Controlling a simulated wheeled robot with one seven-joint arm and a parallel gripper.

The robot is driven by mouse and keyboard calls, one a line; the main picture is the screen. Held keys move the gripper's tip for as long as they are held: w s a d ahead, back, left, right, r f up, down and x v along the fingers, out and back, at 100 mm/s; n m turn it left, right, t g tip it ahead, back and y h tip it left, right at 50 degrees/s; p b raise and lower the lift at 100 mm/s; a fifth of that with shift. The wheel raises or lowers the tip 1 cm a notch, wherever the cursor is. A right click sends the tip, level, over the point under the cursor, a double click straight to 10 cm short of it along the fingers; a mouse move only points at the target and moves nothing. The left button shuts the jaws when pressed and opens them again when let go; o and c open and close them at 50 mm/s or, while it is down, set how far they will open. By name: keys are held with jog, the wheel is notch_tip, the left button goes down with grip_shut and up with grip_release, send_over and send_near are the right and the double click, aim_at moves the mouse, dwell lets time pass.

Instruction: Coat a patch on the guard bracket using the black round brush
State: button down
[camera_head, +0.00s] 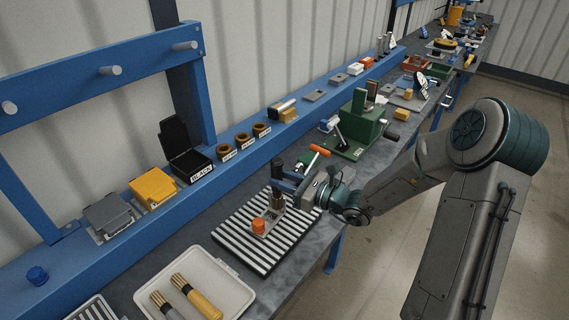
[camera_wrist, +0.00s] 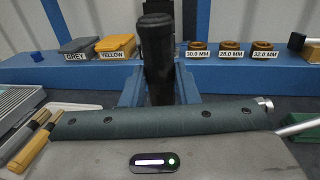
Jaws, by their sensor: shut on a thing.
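My gripper (camera_head: 281,182), with blue fingers, is shut on the upright black round brush (camera_head: 278,168). The brush's black handle (camera_wrist: 157,45) stands between the fingers in the wrist view, its lower end hidden. In the head view its lower part hangs over a small grey plate with an orange knob, which looks like the guard bracket (camera_head: 268,229), on a black-and-white striped mat (camera_head: 237,252). I cannot tell whether the bristles touch the bracket, or see any coated patch. The pot labelled BLACK (camera_head: 189,164) has its lid open at the back.
Closed grey (camera_head: 109,214) and yellow (camera_head: 153,187) pots stand on the blue ledge, with several brown rings to their right. A white tray (camera_head: 240,292) with yellow-handled and grey-handled brushes lies at front left. A green fixture (camera_head: 357,130) stands to the right beyond my gripper.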

notch_tip(320, 180, up, 3)
jog(key=shift+r+p, duration=0.15)
jog(key=shift+p, duration=0.85)
